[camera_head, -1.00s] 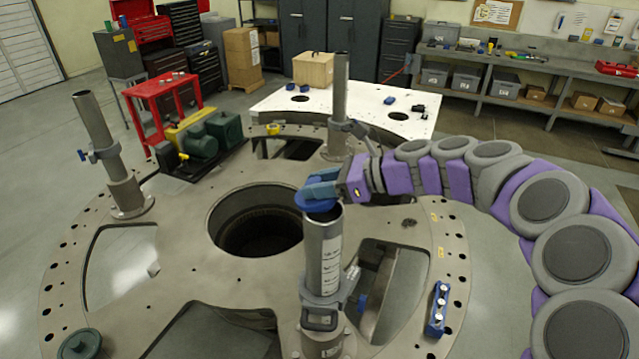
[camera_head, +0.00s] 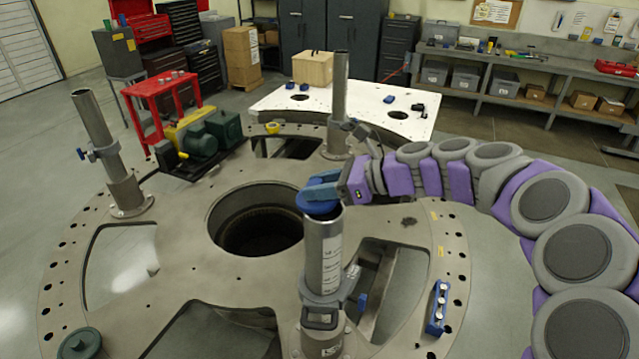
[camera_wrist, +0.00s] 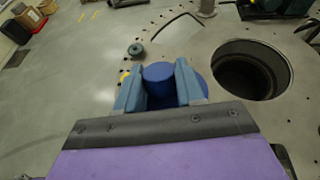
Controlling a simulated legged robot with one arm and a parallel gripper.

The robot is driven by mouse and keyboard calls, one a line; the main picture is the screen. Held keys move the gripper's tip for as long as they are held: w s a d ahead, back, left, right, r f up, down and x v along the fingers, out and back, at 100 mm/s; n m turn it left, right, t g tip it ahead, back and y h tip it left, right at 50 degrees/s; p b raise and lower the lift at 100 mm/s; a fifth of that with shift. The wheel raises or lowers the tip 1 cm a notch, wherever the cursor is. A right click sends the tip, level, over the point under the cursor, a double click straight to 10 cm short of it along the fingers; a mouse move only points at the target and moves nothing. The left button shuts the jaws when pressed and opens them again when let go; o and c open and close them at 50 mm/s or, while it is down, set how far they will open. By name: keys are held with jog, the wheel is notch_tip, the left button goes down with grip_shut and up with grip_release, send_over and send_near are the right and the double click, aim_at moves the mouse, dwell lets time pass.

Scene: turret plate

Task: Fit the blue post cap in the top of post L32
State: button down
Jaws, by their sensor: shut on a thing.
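The blue post cap (camera_head: 316,205) is at the open top of the near post (camera_head: 323,250), a grey upright tube with a white scale label. My gripper (camera_head: 322,188) is shut on the cap's upper part and reaches in from the right. In the wrist view the cap (camera_wrist: 159,74) sits between the two blue-grey fingers (camera_wrist: 160,88). The post's name is not readable.
Two other open posts stand on the round plate, at left (camera_head: 95,130) and at back (camera_head: 340,100). A large round hole (camera_head: 255,218) lies left of the near post. A blue block with several knobs (camera_head: 437,308) lies at right. A green disc (camera_head: 79,344) lies at front left.

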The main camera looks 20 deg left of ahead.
jog(key=shift+f, duration=0.25)
jog(key=shift+r, duration=0.8)
jog(key=shift+d, duration=0.15)
dwell(0.7)
jog(key=shift+f, duration=0.85)
dwell(0.3)
jog(key=c, duration=1)
grip_release()
jog(key=v, duration=1.1)
